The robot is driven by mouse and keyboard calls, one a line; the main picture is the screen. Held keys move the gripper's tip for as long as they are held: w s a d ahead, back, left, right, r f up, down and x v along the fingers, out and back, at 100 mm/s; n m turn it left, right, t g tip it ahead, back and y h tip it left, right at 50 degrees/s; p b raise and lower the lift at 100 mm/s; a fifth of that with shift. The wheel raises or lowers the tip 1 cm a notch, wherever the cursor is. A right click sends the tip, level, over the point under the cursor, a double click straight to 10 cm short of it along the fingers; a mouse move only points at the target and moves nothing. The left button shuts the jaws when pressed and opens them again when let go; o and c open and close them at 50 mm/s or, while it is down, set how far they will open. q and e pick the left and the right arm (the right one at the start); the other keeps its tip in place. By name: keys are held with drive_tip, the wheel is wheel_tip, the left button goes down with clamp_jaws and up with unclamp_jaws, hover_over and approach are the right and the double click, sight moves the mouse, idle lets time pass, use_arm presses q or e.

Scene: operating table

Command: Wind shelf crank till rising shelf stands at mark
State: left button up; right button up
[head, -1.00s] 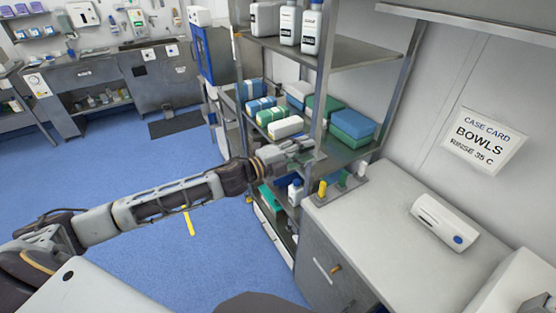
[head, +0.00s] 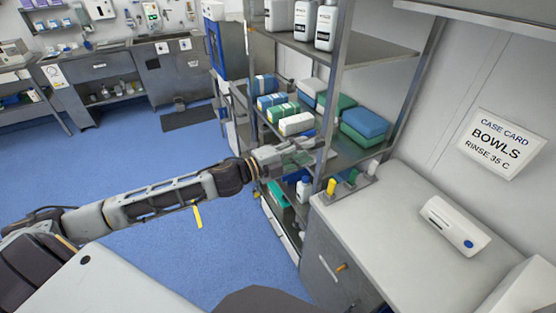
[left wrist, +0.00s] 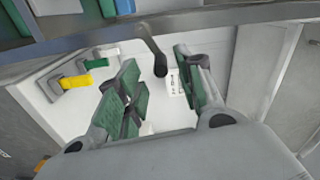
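A dark crank handle (left wrist: 154,54) with a rounded black end shows in the left wrist view, ahead of and between the fingers. My left gripper (left wrist: 155,95) is open, with green-padded fingers apart and nothing visible between their pads. In the head view my left gripper (head: 300,152) reaches in at the metal shelf rack (head: 337,100), near its front post. The crank is not clear there. A small white label with dark marks (left wrist: 176,82) lies behind the right finger. I cannot tell which shelf rises or where its mark is. My right gripper is out of view.
Yellow (head: 331,187), green (head: 351,178) and pale (head: 372,168) levers stand at the counter's (head: 400,205) left edge, close to the gripper. The rack holds wrapped packs (head: 297,124) and white bottles (head: 327,25). Open blue floor (head: 150,245) lies left.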

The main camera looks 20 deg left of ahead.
use_arm(q)
drive_tip(key=v, duration=0.7)
drive_tip(key=shift+s, duration=0.2)
idle(1.3)
drive_tip(key=shift+a, duration=0.15)
drive_tip(key=shift+s+f, duration=0.1)
